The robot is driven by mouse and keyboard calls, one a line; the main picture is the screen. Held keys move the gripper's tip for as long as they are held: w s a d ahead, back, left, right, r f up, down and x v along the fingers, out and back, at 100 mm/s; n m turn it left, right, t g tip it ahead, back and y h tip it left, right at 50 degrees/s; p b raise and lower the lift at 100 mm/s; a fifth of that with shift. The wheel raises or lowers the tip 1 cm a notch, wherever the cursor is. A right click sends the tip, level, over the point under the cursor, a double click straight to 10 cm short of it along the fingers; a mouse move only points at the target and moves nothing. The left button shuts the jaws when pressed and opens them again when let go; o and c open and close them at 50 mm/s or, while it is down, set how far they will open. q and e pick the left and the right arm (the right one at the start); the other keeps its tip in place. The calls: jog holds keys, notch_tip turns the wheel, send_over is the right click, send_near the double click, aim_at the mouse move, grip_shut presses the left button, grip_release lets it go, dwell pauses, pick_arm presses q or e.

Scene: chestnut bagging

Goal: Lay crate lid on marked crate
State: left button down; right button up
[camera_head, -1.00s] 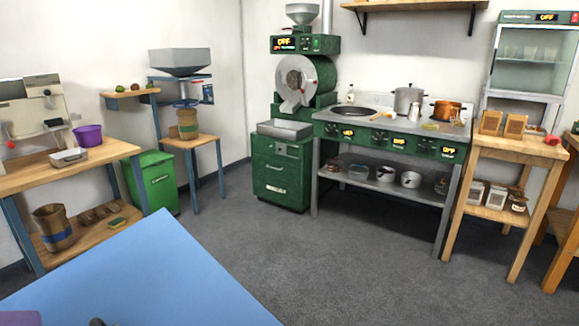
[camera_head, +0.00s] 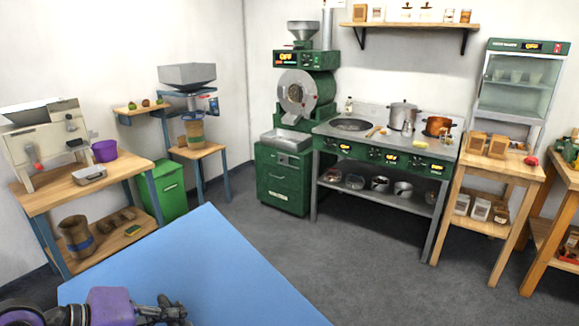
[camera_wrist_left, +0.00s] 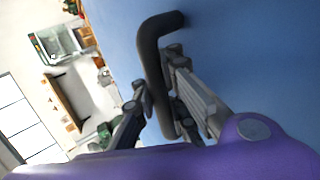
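A large flat blue panel (camera_head: 205,265), apparently the lid, fills the lower middle of the head view. In the left wrist view its blue face (camera_wrist_left: 250,50) carries a dark bent bar handle (camera_wrist_left: 152,55). My left gripper (camera_head: 166,309), with a purple body, is at the bottom left of the head view over the panel's near part. In the left wrist view its fingers (camera_wrist_left: 156,85) lie on both sides of the handle and appear closed on it. My right gripper is not in view. I see no marked crate in either view.
A wooden bench (camera_head: 85,187) with a purple bowl (camera_head: 104,151) stands left. A green bin (camera_head: 165,187), a green roaster (camera_head: 300,100) and a stove (camera_head: 385,150) line the back. A wooden table (camera_head: 500,165) is at right. Grey floor (camera_head: 370,260) is open beyond the panel.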

pick_arm(q)
jog(key=shift+m, duration=0.3)
jog(key=d+r, duration=0.1)
jog(key=d+r+p, duration=0.1)
jog(key=r, duration=0.3)
jog(key=shift+w+d+p, duration=0.2)
jog(key=shift+d+p, duration=0.1)
jog(key=shift+d, duration=0.2)
jog(key=shift+f, duration=0.1)
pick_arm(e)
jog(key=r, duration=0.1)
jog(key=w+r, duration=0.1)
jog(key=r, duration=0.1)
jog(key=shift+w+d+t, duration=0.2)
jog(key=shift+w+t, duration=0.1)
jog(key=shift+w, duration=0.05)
pick_arm(q)
jog(key=shift+s, duration=0.1)
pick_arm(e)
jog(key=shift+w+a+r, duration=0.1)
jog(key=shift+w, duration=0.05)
pick_arm(q)
jog(key=shift+f, duration=0.1)
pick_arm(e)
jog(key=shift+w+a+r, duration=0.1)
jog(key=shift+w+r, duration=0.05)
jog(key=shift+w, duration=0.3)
